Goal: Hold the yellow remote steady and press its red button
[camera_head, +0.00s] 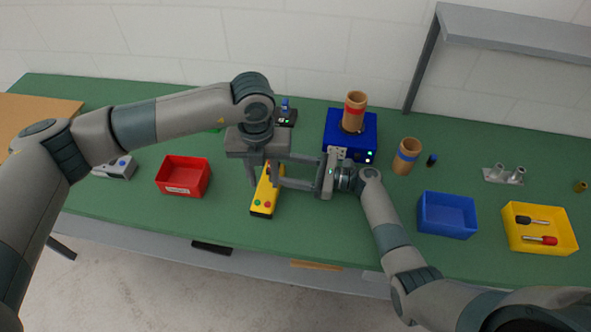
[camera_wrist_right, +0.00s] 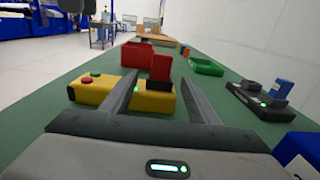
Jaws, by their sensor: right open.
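The yellow remote (camera_head: 263,199) lies on the green bench, its far end partly hidden under my grippers. A red button (camera_head: 268,204) and a green button (camera_head: 257,202) sit on its near end. The right wrist view shows the remote (camera_wrist_right: 143,101) and its red button (camera_wrist_right: 95,74). My left gripper (camera_head: 260,178) points down over the far part of the remote; I cannot tell whether its fingers touch it. My right gripper (camera_head: 275,169) comes in from the right, open and level. In the right wrist view its fingers (camera_wrist_right: 158,96) are apart, with nothing clearly gripped.
A red bin (camera_head: 184,176) stands left of the remote. A blue box with a brown cylinder (camera_head: 355,110) stands behind to the right. A blue bin (camera_head: 447,215) and a yellow bin (camera_head: 511,240) stand at right. Bench in front of the remote is clear.

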